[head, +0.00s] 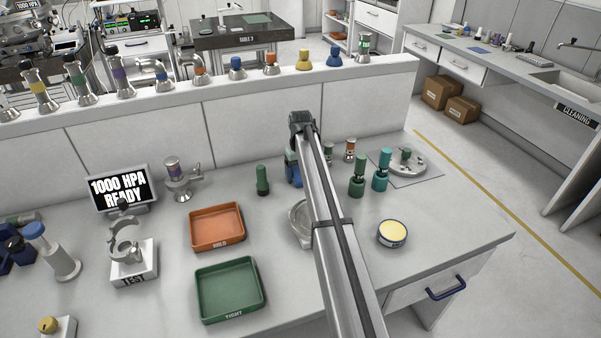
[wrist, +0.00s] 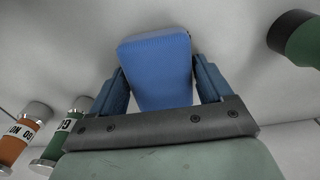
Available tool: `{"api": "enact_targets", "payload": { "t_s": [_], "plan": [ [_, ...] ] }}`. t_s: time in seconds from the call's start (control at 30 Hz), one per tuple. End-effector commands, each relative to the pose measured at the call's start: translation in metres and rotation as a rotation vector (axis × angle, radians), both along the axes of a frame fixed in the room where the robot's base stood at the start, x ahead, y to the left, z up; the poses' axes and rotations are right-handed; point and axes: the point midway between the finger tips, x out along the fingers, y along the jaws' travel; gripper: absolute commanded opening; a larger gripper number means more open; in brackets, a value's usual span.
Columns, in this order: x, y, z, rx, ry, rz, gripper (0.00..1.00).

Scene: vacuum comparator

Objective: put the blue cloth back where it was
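The blue cloth (wrist: 158,65) is a folded, block-like blue piece in the wrist view. It sits between the two blue-grey fingers of my gripper (wrist: 158,75), with a finger against each side, so my gripper is shut on it. In the head view my gripper (head: 293,170) is mostly behind my own arm. Only a patch of blue shows there, beside the dark green bottle-like piece (head: 262,180), and I cannot tell cloth from finger. Whether the cloth touches the bench is not clear.
Two green-topped pieces (head: 358,177) and small labelled fittings (head: 350,150) stand right of my gripper. A round metal dish (head: 301,222) is partly behind my arm. An orange tray (head: 217,230), green tray (head: 230,289) and yellow-topped tin (head: 392,233) lie nearer. Bench (head: 450,215) is clear at right.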

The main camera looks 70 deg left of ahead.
Motion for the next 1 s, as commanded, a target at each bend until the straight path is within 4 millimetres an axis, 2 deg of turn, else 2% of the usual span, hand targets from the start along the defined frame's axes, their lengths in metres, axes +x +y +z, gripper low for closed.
{"api": "enact_targets", "payload": {
  "t_s": [0.03, 0.2, 0.43, 0.57, 0.67, 1.0],
  "plan": [
    [0.000, 0.000, 0.000, 0.000, 0.000, 0.000, 0.85],
    [0.000, 0.000, 0.000, 0.000, 0.000, 0.000, 1.00],
    [0.000, 0.000, 0.001, 0.000, 0.000, 0.000, 1.00],
    [0.000, 0.000, 0.007, 0.000, 0.000, 0.000, 1.00],
    [0.000, 0.000, 0.019, 0.001, 0.000, 0.000, 1.00],
    [0.000, 0.001, 0.082, 0.001, 0.000, 0.000, 1.00]
  ]
}}
